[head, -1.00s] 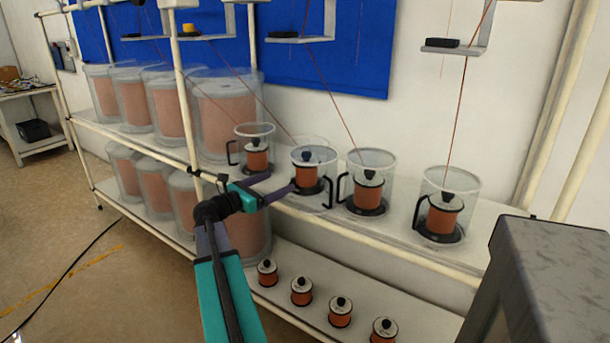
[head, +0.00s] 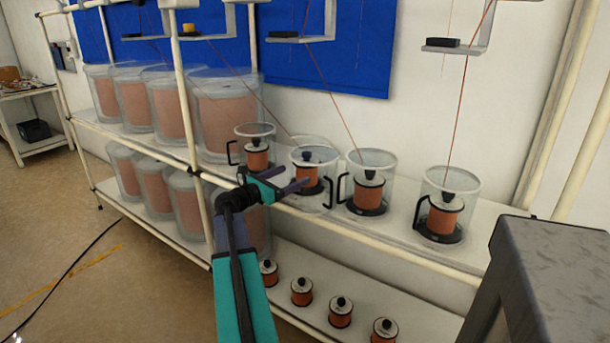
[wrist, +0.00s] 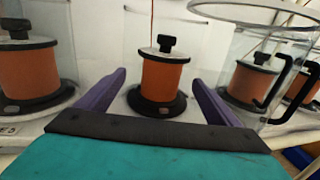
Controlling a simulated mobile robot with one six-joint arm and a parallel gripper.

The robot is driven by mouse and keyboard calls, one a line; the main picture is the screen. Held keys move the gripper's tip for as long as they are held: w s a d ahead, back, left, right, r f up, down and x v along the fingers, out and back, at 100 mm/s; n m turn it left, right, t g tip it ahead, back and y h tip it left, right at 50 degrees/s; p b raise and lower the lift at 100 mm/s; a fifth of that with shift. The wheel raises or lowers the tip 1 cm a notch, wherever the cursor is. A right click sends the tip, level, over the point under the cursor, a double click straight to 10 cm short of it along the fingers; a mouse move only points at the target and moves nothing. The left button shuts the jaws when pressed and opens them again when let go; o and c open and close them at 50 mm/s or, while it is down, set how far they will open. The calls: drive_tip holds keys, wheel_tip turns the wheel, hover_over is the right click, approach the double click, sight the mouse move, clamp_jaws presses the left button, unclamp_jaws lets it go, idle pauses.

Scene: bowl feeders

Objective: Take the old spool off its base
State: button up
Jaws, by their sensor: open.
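The orange spool (wrist: 160,78) with a black knob stands upright on its black round base (wrist: 157,103); a red thread rises above it. My gripper (wrist: 155,92) is open and empty, one purple finger on each side of the spool in the wrist view, with no contact visible. In the head view my gripper (head: 294,179) is at the second spool from the left (head: 307,177). A clear cup (head: 325,160) with a black handle overlaps this spool there. In the wrist view a clear cup (wrist: 232,62) stands to the right; I cannot tell whether anything encloses the middle spool.
Neighbouring spools stand in clear cups on the same shelf (head: 400,229). Several spools with black knobs (head: 340,313) stand on the lower shelf. Large clear drums (head: 226,118) fill the left. A grey block (head: 555,250) stands at the right front.

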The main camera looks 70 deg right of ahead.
sight(296, 174)
drive_tip(key=shift+x, duration=2.4)
drive_tip(key=shift+s, duration=0.1)
drive_tip(key=shift+a, duration=0.1)
drive_tip(key=shift+r, duration=0.1)
drive_tip(key=c, duration=1.6)
